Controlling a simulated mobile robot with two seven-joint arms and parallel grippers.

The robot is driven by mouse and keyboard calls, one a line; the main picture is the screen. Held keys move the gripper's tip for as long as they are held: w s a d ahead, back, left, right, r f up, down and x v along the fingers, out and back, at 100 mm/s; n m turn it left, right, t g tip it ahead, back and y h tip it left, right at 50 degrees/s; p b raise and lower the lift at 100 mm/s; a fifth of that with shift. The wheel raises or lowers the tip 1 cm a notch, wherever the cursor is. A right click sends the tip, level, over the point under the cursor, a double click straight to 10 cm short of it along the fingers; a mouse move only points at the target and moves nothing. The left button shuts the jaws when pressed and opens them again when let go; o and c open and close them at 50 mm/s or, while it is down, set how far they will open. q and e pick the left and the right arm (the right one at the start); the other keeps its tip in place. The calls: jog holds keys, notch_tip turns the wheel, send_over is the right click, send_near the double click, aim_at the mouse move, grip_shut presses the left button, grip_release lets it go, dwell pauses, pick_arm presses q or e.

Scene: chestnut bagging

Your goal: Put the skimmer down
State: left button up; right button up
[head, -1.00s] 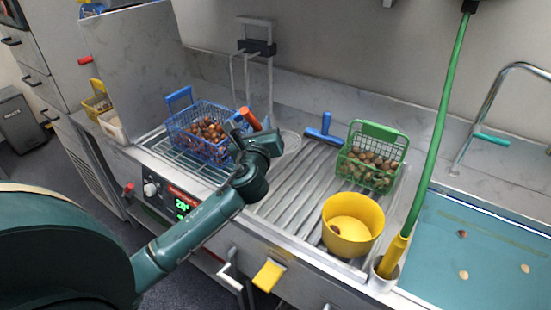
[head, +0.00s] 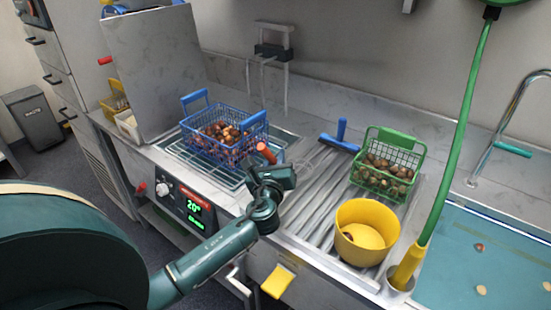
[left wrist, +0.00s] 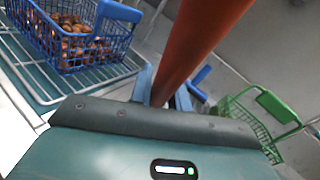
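The skimmer shows as an orange-red handle (head: 266,153) at my left gripper (head: 272,172) in the head view. In the left wrist view the handle (left wrist: 200,45) rises large between the two fingers (left wrist: 165,92), which are closed around it. The gripper is over the counter, between the blue basket and the ribbed draining area. My right gripper is in neither view.
A blue basket (head: 262,122) of chestnuts stands on a wire rack (head: 178,150) at the left. A blue-handled tool (head: 340,138), a green basket (head: 408,160) of chestnuts and a yellow bucket (head: 350,247) are at the right. Ribbed metal (head: 318,190) between them is bare.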

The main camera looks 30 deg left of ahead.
pick_arm(q)
jog(key=o, duration=0.4)
jog(key=shift+o, duration=0.2)
jog(key=shift+r, duration=0.1)
jog(key=v, duration=1.2)
jog(key=shift+b, duration=0.45)
jog(key=shift+r, duration=0.1)
